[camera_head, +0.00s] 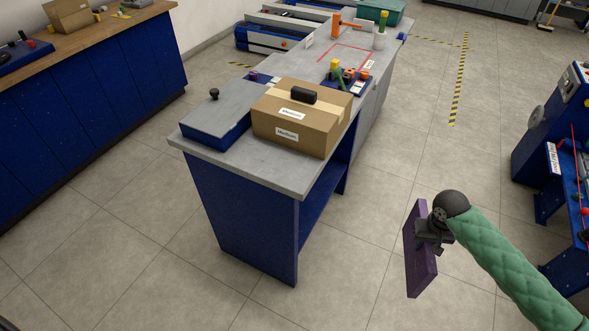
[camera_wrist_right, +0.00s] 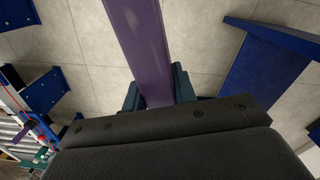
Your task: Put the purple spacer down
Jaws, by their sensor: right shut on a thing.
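The purple spacer (camera_head: 419,252) is a flat, dark purple plate. My right gripper (camera_head: 424,237) is shut on it and holds it up in the air over the floor, to the right of the grey-topped workbench (camera_head: 289,182). The spacer hangs upright and slightly tilted, apart from the bench. In the right wrist view the spacer (camera_wrist_right: 145,45) runs as a long strip out from between the two fingers of the gripper (camera_wrist_right: 159,93). My left gripper is in neither view.
On the bench are a cardboard box (camera_head: 302,118) with a black object on top and a blue, grey-lidded case (camera_head: 217,118). Small tools (camera_head: 347,76) crowd the area behind the box. Blue machinery (camera_head: 565,150) stands at the right edge. The floor between is clear.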

